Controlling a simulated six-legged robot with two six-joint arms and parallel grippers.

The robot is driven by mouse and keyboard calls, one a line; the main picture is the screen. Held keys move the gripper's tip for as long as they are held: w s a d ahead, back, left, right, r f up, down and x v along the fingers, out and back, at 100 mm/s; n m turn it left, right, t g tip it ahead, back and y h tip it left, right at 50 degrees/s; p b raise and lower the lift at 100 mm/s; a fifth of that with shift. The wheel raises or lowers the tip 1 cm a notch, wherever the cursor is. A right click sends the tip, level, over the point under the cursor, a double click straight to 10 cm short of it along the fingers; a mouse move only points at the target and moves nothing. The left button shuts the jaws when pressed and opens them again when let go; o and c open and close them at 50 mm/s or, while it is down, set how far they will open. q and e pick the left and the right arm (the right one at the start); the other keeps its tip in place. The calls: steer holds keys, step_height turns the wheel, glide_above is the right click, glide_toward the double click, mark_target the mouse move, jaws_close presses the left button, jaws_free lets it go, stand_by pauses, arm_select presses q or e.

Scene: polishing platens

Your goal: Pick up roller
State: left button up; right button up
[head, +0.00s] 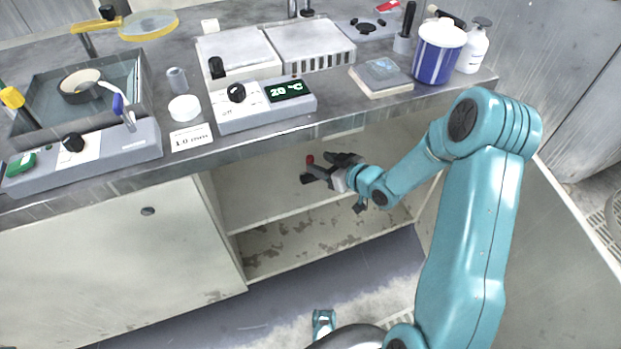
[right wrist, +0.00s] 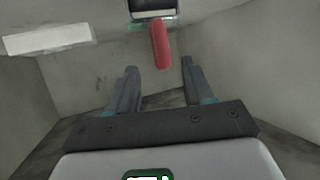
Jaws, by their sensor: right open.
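The roller (right wrist: 160,44) shows in the right wrist view as a red handle with a dark and silver head at its far end. In the head view a small red spot (head: 310,159) by my right gripper looks like the same handle; the rest is hidden. My right gripper (head: 318,166) reaches into the open cabinet under the bench, above its inner shelf. In the right wrist view its two fingers (right wrist: 159,68) are apart and empty. The red handle lies just beyond the fingertips, roughly centred between them. My left gripper is not in view.
The cabinet's side walls and its shelf (head: 285,213) close in around my right gripper. The bench edge (head: 330,124) runs above it. A white block (right wrist: 48,38) is at the left in the right wrist view. A blue tub (head: 437,55) stands on the bench.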

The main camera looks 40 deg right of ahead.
mark_target(312, 161)
steer(key=b+x, duration=0.1)
steer(key=x, duration=0.3)
steer(key=b+x, duration=0.1)
steer(key=x, duration=0.1)
steer(key=shift+w+a+f+b, duration=0.1)
steer(key=shift+a+f+b, duration=0.1)
steer(key=shift+a+b, duration=0.1)
steer(key=shift+w, duration=0.35)
steer(key=shift+c, duration=0.3)
jaws_close()
